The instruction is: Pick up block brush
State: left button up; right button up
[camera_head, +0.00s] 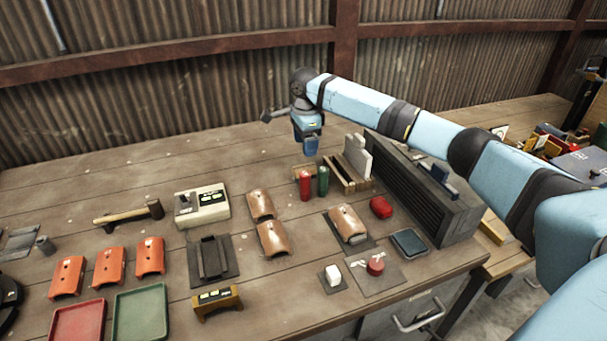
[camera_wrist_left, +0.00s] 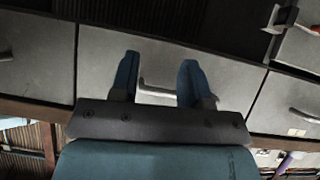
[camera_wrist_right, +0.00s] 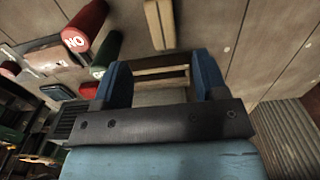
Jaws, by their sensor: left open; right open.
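A narrow pale wooden block (camera_head: 298,171), which may be the block brush, lies behind the red cylinder on the bench. It also shows at the top of the right wrist view (camera_wrist_right: 158,22); no bristles can be made out.
A red cylinder (camera_head: 305,187) and a green cylinder (camera_head: 323,181) stand close to the block. The bench's back left is clear.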

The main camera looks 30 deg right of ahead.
aim_at(305, 167)
notch_tip(305, 167, down, 9)
jog(key=shift+w+r, duration=0.1)
jog(key=shift+w, duration=0.05)
jog(key=c, duration=1)
jog(key=shift+r, duration=0.1)
notch_tip(305, 167, up, 20)
jog(key=shift+f+p, duration=0.1)
jog(key=shift+p, duration=0.2)
